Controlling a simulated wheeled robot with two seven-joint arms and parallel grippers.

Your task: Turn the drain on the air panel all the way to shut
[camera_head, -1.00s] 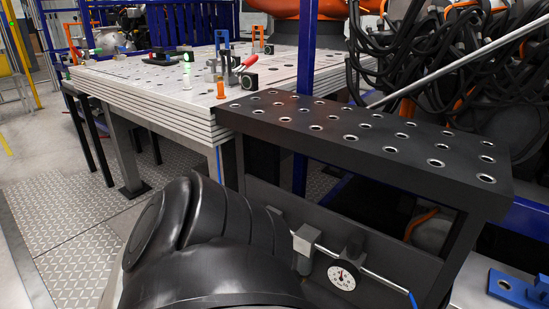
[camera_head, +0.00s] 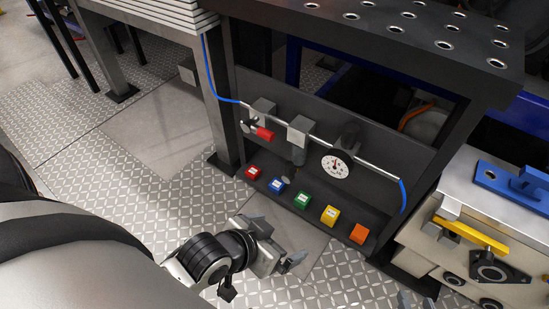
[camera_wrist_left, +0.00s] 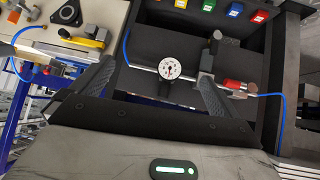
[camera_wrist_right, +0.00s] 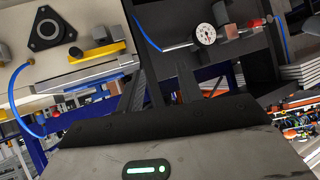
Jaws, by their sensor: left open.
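The air panel (camera_head: 262,92) stands under the black table. It carries a pipe with a red-handled valve (camera_head: 263,133), a grey filter unit (camera_head: 298,132) and a round white gauge (camera_head: 336,164). A small dark knob (camera_head: 289,173) hangs below the filter unit and looks like the drain; its turn position cannot be told. My left gripper (camera_head: 288,258) is open and empty, low in front of the panel and apart from it. In the left wrist view, the gauge (camera_wrist_left: 170,69) shows between its fingers. My right gripper (camera_head: 415,301) shows at the bottom edge, fingers apart and empty.
Several coloured labelled blocks, among them a green one (camera_head: 302,199), line the panel's lower ledge. Blue hoses (camera_head: 212,75) run at both pipe ends. A pale bench with a yellow handle (camera_head: 470,235) stands to the right. The patterned floor (camera_head: 150,190) is clear.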

